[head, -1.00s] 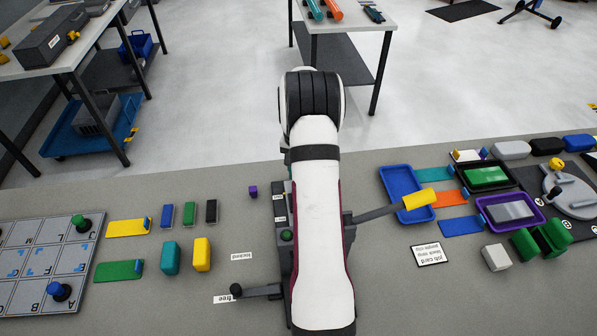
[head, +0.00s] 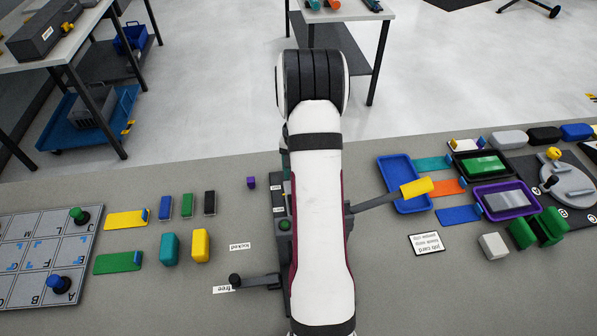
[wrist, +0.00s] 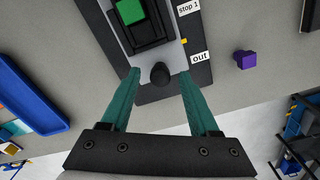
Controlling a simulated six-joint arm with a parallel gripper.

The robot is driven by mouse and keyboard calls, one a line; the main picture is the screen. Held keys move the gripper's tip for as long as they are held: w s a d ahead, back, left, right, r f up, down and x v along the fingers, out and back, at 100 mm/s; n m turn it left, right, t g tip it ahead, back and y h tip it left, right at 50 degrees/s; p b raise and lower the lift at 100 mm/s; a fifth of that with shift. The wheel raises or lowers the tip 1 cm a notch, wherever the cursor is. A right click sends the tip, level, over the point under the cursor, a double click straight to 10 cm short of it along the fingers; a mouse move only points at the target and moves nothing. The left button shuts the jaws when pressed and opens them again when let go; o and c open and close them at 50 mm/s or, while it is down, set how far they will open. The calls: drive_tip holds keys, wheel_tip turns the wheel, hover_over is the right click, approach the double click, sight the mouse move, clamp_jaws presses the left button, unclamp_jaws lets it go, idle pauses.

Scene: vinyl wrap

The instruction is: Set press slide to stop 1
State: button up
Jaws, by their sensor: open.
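The press slide shows in the wrist view as a dark carriage (wrist: 152,28) in a grey track, with a green block (wrist: 130,11) on it. A round black knob (wrist: 160,74) stands at its near end. Labels "stop 1" (wrist: 189,6) and "out" (wrist: 199,57) lie along the right side, with a small yellow mark (wrist: 184,41) beside the track between them. My gripper (wrist: 163,75) is open, its teal fingers on either side of the knob with gaps. In the head view my arm hides most of the press; a green button (head: 285,225) shows at its left edge.
A black lever (head: 256,282) sticks out left near the "free" label (head: 224,289); "locked" (head: 238,246) is above it. A purple cube (wrist: 245,59) sits right of the press in the wrist view.

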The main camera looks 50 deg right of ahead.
wheel_tip(320, 180, up, 16)
idle(0.3)
drive_tip(key=shift+f, duration=0.1)
wheel_tip(320, 180, down, 16)
drive_tip(key=n, duration=0.5)
clamp_jaws()
idle(1.3)
